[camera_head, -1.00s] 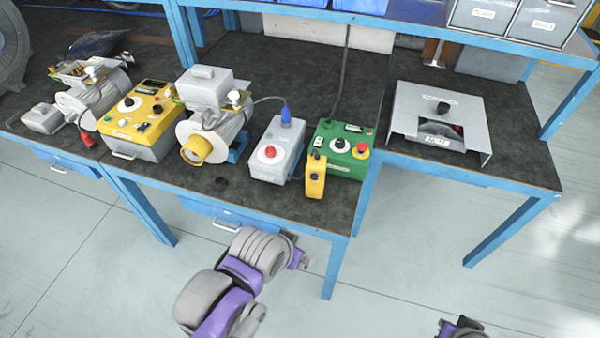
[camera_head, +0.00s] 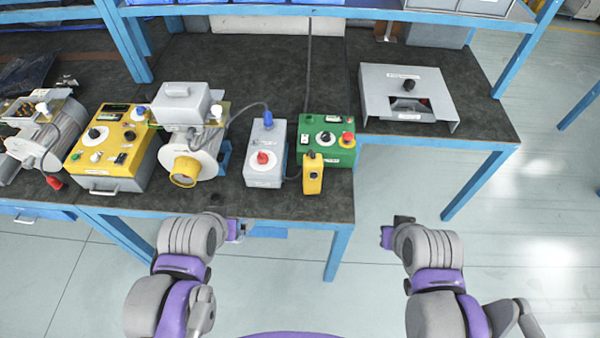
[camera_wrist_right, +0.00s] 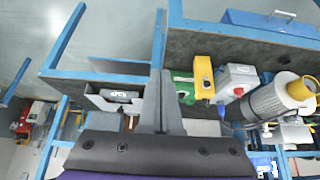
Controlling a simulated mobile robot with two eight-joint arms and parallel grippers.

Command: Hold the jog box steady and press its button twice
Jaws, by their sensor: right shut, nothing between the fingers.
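The jog box, a small yellow box (camera_head: 313,177) with a dark button on its face, stands near the front edge of the bench, in front of the green control box. It also shows in the right wrist view (camera_wrist_right: 204,78), which is upside down. My left gripper (camera_head: 238,230) is at the bench's front edge, left of and nearer than the jog box; its fingers are too small to read. My right gripper (camera_head: 387,237) is in front of the bench, right of the jog box and apart from it. Its fingers (camera_wrist_right: 158,90) are shut and empty in the wrist view.
A motor unit (camera_head: 185,150) and a yellow panel box (camera_head: 110,155) stand further left. A grey metal housing (camera_head: 430,80) is at right.

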